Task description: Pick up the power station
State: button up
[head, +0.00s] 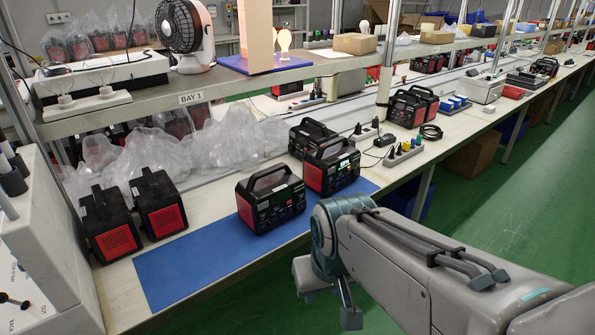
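Several black-and-red power stations with top handles stand on the bench in the head view. One power station (271,201) is upright on the blue mat (185,272), its front with panel and sockets facing me. A second power station (332,168) stands close at its right, by the mat's far right edge, and a third (311,135) is behind that. Two more (110,224) (160,204) stand at the left with red sides showing. My gripper (330,298) is low in front of the bench, at the end of my arm, apart from the power stations. Its finger opening is not clear.
Clear plastic bags (200,145) lie behind the power stations. The shelf (245,82) marked BAY 1 hangs over the bench's back, with a fan (184,28) on it. A power strip (403,153) lies at the right. The mat's front left is bare.

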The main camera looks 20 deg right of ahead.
aim_at(269, 192)
jog(key=z, duration=0.15)
jog(key=i, duration=1.25)
jog(key=u, duration=0.3)
